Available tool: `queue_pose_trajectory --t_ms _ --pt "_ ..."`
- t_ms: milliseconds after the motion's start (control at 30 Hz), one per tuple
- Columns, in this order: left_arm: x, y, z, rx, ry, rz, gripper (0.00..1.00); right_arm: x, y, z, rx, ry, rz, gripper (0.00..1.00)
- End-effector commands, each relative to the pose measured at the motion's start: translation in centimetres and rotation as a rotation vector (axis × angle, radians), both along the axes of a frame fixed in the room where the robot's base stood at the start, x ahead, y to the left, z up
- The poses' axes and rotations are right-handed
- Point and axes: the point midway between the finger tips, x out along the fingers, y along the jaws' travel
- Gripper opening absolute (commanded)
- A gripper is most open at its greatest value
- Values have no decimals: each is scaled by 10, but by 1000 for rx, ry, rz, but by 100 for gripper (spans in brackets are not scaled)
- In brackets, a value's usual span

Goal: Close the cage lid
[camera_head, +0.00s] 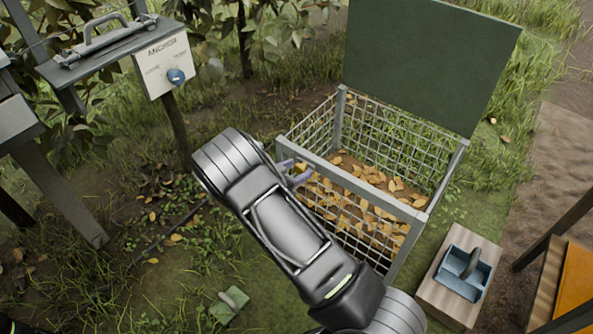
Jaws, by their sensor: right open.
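A wire cage (374,191) with a grey frame stands at the centre right, with brown and yellow leaves visible inside it. Its dark green lid (430,62) stands raised at the cage's back edge, so the top is open. My right arm comes in from the bottom and crosses in front of the cage's left side. My right gripper (293,172) is open, with its small fingers at the cage's front left corner, well away from the lid. I cannot tell whether the fingers touch the frame. My left gripper is not in view.
A post with a white panel and blue knob (176,76) stands upper left, beside a grey table with a handled item (100,38). A wooden block with a blue caddy (463,272) sits right of the cage. A small green object (230,304) lies on the grass.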

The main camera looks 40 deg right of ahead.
Motion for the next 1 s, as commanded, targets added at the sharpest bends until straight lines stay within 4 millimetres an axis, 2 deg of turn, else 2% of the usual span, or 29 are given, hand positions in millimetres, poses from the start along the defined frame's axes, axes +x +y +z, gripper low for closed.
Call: queue_pose_trajectory --t_ms 133,800,1000 --pt "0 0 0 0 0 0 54 0 0 0 0 0 0 54" --pt "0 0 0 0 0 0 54 0 0 0 0 0 0 0" --pt "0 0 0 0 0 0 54 0 0 0 0 0 0 0"
